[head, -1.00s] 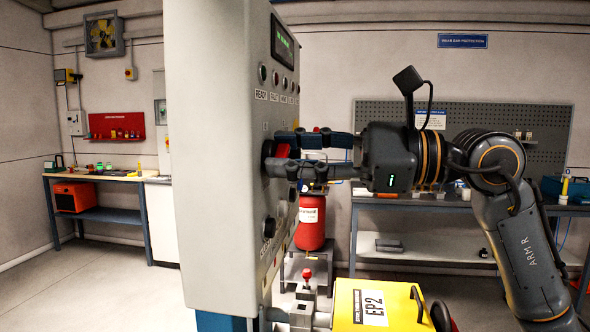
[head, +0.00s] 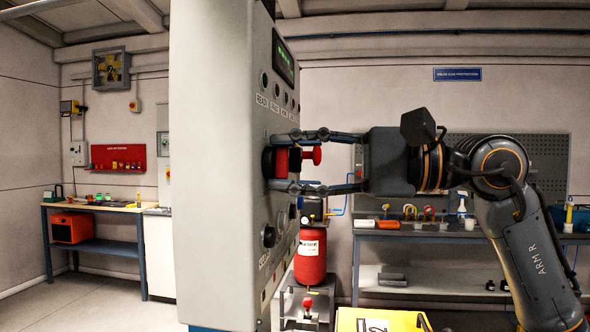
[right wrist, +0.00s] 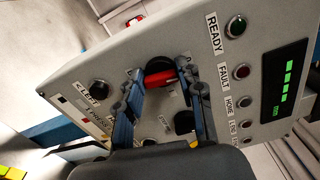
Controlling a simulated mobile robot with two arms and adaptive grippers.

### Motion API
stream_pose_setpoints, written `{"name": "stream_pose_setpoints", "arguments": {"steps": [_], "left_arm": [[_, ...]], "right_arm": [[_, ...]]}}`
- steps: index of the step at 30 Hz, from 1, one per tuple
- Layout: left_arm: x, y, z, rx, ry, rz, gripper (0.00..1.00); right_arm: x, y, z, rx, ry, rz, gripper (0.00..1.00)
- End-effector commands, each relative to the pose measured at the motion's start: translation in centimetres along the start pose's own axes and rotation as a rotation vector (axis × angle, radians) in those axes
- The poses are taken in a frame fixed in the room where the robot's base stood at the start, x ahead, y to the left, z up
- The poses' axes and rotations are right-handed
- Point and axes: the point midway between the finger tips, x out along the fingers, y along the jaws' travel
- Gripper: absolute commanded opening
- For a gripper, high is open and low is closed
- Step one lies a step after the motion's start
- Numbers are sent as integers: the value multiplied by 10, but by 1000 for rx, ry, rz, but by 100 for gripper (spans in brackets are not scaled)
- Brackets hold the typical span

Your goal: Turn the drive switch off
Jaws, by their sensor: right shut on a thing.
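The drive switch is a red handle (head: 282,164) on a dark round base on the front of the grey control cabinet (head: 215,170). My right gripper (head: 284,161) reaches in from the right, with one finger above the handle and one below. Its fingertips are shut on the red handle, close to the panel. In the right wrist view the red handle (right wrist: 158,79) lies between the two blue-grey fingers, its round base partly hidden. I cannot read the switch's position marks. My left gripper is not in view.
A black knob (right wrist: 98,90) and a row of indicator lamps (right wrist: 240,73) sit near the switch on the panel. A green-lit display (head: 283,58) is above. Behind stand a red tank (head: 310,262) and a workbench (head: 450,236). A yellow box (head: 375,320) is low in front.

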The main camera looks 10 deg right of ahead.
Motion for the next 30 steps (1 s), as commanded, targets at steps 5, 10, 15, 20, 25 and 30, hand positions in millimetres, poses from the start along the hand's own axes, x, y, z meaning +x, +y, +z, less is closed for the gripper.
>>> {"name": "stream_pose_setpoints", "arguments": {"steps": [5,10,15,20,25,30], "left_arm": [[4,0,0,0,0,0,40],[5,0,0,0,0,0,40],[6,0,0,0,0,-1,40],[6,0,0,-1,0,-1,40],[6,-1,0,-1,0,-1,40],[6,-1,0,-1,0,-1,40]], "right_arm": [[0,2,0,-84,0,1,6],[0,2,0,-130,0,2,6],[0,2,0,-150,0,2,6],[0,2,0,-153,0,3,6],[0,2,0,-153,0,3,6],[0,2,0,-152,0,2,60]]}}
